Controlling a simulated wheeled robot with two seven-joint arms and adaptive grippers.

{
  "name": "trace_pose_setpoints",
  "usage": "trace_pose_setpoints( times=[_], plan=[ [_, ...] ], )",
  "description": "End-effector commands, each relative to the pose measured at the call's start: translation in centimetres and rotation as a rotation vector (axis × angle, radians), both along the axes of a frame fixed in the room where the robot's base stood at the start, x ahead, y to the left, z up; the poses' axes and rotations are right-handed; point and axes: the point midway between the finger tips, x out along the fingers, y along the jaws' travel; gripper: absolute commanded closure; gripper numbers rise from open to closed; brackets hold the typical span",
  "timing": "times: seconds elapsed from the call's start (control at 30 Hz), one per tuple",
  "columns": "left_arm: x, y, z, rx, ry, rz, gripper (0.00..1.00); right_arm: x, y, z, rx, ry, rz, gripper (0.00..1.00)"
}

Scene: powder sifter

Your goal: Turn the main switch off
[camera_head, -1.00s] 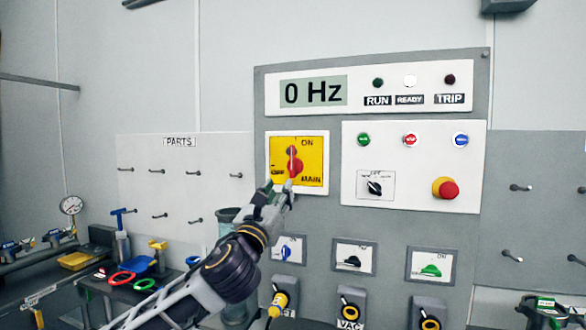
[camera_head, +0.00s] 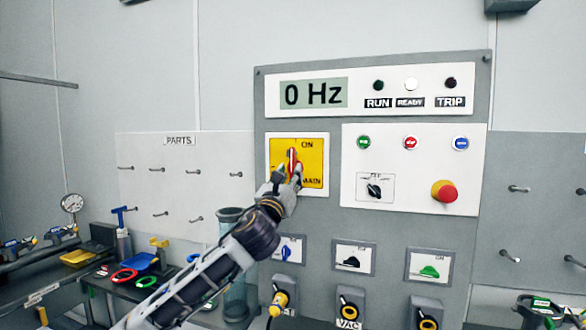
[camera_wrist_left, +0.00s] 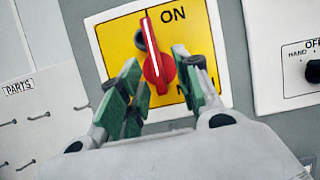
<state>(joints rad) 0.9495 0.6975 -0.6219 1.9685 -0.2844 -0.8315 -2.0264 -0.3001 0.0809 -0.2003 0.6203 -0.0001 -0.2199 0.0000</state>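The main switch is a red rotary handle (camera_head: 292,160) on a yellow plate (camera_head: 314,152) marked ON and MAIN. In the left wrist view the red handle (camera_wrist_left: 154,60) has a white line and points up, a little left of the word ON. My left gripper (camera_head: 287,172) is at the lower part of the plate. In the left wrist view its green-padded fingers (camera_wrist_left: 152,82) are spread apart, on either side of the handle's lower round part. Contact cannot be told. My right gripper is not in view.
The panel's display (camera_head: 313,93) reads 0 Hz. A white button plate (camera_head: 400,190) with a red emergency knob (camera_head: 445,191) lies right of the switch. Small switches and plugs sit below. A pegboard (camera_head: 180,180) and a cluttered bench are at left.

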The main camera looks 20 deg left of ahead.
Motion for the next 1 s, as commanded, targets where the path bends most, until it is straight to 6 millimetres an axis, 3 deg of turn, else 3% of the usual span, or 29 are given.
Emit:
trace_pose_setpoints(
  times=[0.4,0.83,1.0],
  plan=[
    [2.8,-0.1,1.3,0.0,0.0,0.0,0.67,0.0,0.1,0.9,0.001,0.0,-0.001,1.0],
    [3.2,-0.1,1.3,0.0,0.001,0.0,0.67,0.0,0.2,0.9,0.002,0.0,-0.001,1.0],
    [3.2,-0.1,1.3,0.0,0.001,-0.001,0.89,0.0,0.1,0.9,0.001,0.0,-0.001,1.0]
  ],
)
